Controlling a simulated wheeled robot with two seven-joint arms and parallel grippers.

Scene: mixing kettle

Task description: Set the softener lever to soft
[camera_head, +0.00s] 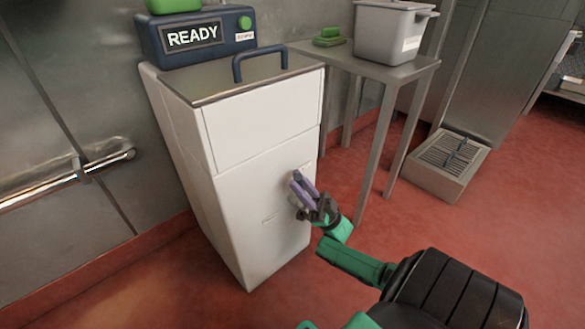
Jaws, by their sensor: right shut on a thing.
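The softener is a white cabinet (245,190) with a grey lid and a dark blue handle on top. A small purple lever (304,186) is on its front, near the right edge, and slants down to the right. My right gripper (307,203) is at the lever, shut on its lower part, and partly hides it. Small faint markings on the front left of the lever are too small to read. My left gripper is not in view.
A dark blue control box (205,36) reading "READY" with a green button stands behind the lid. A metal table (385,68) to the right holds a grey bin (388,35) and green pads (329,37). A floor drain box (447,160) stands farther right. Red floor is open in front.

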